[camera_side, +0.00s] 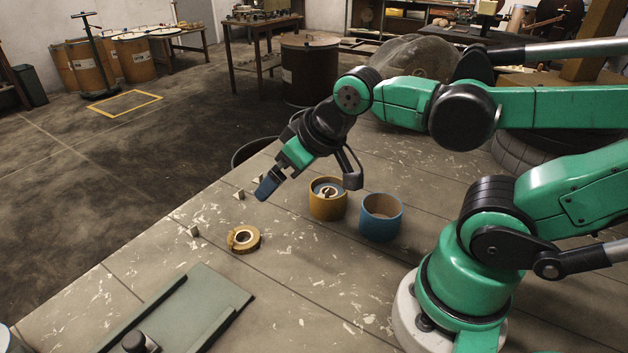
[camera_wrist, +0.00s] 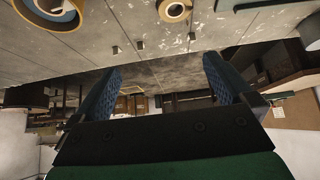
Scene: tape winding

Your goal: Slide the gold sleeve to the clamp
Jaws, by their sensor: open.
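A gold sleeve (camera_side: 326,211) stands upright on the workbench in the side view, with a grey ring-shaped piece inside its open top. A gold-rimmed round thing, probably this sleeve, is cut off at the top left of the wrist view (camera_wrist: 76,22). My gripper (camera_side: 266,188) is above the bench, left of the sleeve and apart from it. Its two blue fingers are spread with nothing between them in the wrist view (camera_wrist: 161,78). A green plate with a raised edge (camera_side: 205,297) and a black knob (camera_side: 134,342) lies at the lower left; I cannot tell whether it is the clamp.
A blue sleeve (camera_side: 380,224) stands close to the right of the gold one. A gold tape roll (camera_side: 253,245) lies flat between gripper and plate. Several small pale blocks (camera_side: 239,194) sit along the bench's left edge.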

